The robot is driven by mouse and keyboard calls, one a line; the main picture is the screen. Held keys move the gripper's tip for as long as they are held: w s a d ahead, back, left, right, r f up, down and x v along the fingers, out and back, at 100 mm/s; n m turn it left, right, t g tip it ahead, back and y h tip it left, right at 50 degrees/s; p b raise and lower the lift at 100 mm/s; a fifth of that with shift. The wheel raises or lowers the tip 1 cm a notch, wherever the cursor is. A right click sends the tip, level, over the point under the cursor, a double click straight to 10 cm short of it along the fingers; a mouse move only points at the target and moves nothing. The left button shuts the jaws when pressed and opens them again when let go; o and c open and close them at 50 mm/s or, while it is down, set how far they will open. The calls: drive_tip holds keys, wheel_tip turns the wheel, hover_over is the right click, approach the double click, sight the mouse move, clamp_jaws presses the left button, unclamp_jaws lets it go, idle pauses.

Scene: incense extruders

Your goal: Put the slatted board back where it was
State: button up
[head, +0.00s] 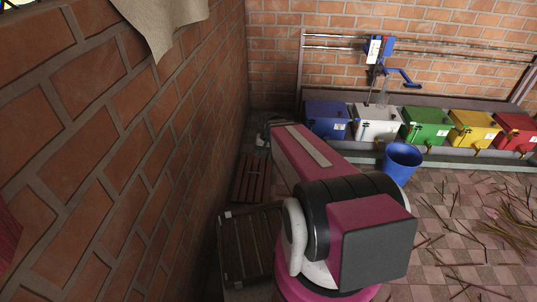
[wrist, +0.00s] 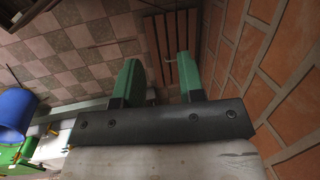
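A reddish-brown slatted board (head: 250,180) lies on the floor close along the left brick wall in the head view. In the wrist view the slatted board (wrist: 163,40) shows beyond the fingers, with its slats running away from them. My gripper (wrist: 158,82) has its two green fingers apart, with a gap between them and nothing clearly held. The fingers overlap the board's near end in that view; I cannot tell whether they touch it. In the head view my arm reaches forward along the wall, and the fingertips are hard to make out near the far corner.
A darker slatted piece with pale corners (head: 252,245) stands nearer, beside my arm. A blue bucket (head: 402,162) stands on the floor before a row of coloured boxes (head: 425,127). A blue extruder (head: 378,50) hangs on rails. Thin sticks (head: 505,205) litter the right floor.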

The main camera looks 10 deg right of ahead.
drive_tip(key=s+r+n+h, duration=0.2)
drive_tip(key=s+r+n, duration=0.1)
drive_tip(key=s+r, duration=0.3)
drive_tip(key=shift+d+t, duration=0.25)
drive_tip(key=shift+t, duration=0.05)
idle(0.7)
